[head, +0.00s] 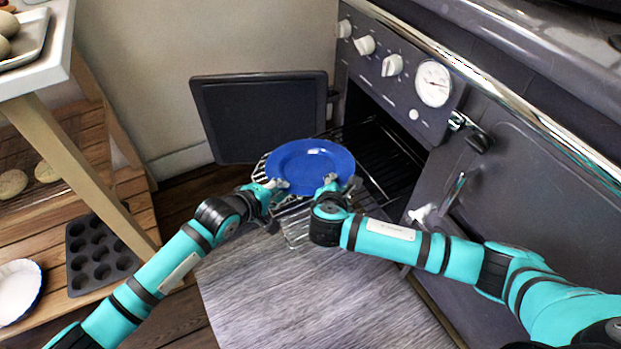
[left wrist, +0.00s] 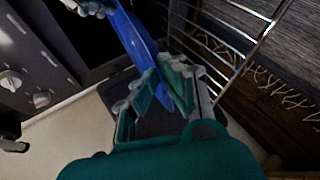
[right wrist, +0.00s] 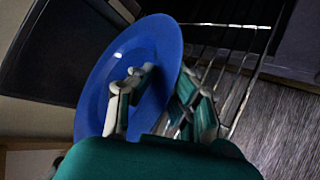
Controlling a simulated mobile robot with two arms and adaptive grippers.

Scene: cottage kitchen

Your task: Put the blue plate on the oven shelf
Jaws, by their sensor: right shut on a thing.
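The blue plate (head: 310,167) is held roughly level above the pulled-out wire oven shelf (head: 300,232), in front of the open oven; I cannot tell whether it touches the shelf. My right gripper (head: 338,184) is shut on the plate's near right rim; in the right wrist view its fingers (right wrist: 166,82) straddle the rim of the plate (right wrist: 125,65). My left gripper (head: 272,187) is at the plate's left rim. In the left wrist view the plate (left wrist: 132,38) reaches its fingertips (left wrist: 163,72), but whether they grip it is unclear.
The dark oven door (head: 262,115) stands open behind the plate. The oven's knobs and dial (head: 433,83) are above the cavity. A wooden rack at the left holds a muffin tin (head: 98,252) and a white dish (head: 18,290). A grey mat (head: 320,295) lies on the floor.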

